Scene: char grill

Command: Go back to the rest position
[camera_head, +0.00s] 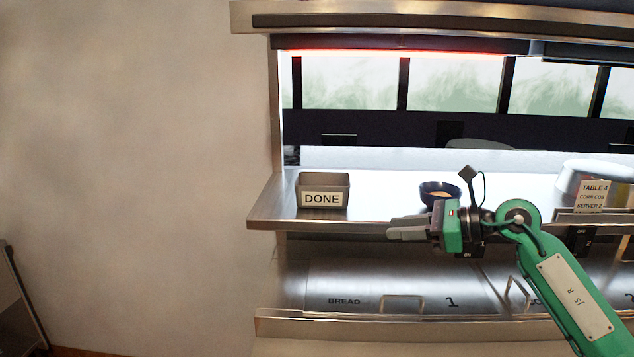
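My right gripper (408,232) shows in the head view in front of the upper steel shelf. It points left, and its green arm comes in from the lower right. Its fingers are seen from the side, so I cannot tell whether they are open or shut. No object shows between them. My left gripper is not in view.
On the steel shelf (385,212) stand a metal box with a "DONE" label (322,199), a dark bowl (440,190) just behind my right gripper, and a "TABLE 4" ticket (594,195). Below is a drawer front marked "BREAD" (345,301). A bare wall (130,150) fills the left.

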